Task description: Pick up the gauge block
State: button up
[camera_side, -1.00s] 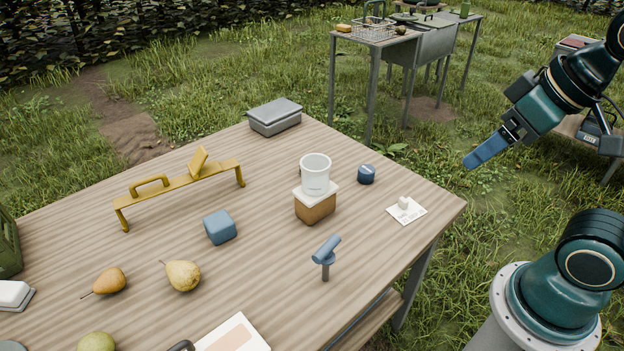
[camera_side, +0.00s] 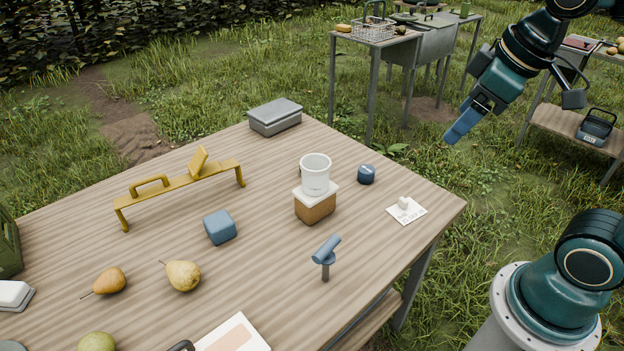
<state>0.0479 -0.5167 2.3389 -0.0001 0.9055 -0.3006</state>
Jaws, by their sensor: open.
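A blue cube-shaped block (camera_side: 220,227) with rounded edges rests on the wooden table (camera_side: 270,290), left of its middle; it looks the likeliest gauge block, though no label is readable. My gripper (camera_side: 453,135) is in the air at the upper right, beyond the table's right edge and far from the block. Its blue fingers point down and left, with nothing visible between them. The fingers overlap in this view, so the gap between them is hidden.
A wood-and-white box with a clear cup (camera_side: 315,175) on top stands right of the block. A yellow handled stand (camera_side: 180,186) is behind it; pears (camera_side: 183,275) lie in front. A blue post-mounted piece (camera_side: 325,256) stands near the front edge. A grey case (camera_side: 275,117) sits at the back.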

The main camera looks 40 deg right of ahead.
jog(key=w+d+n+g, duration=0.1)
jog(key=w+d+n, duration=0.25)
jog(key=w, duration=0.55)
jog(key=n+g, duration=0.4)
jog(key=n, duration=0.8)
send_over(367, 169)
notch_tip(367, 169, down, 21)
jog(key=shift+r, duration=0.15)
jog(key=shift+f, duration=4.3)
jog(key=shift+f, duration=0.15)
jog(key=shift+f, duration=2.45)
jog(key=shift+c, duration=0.4)
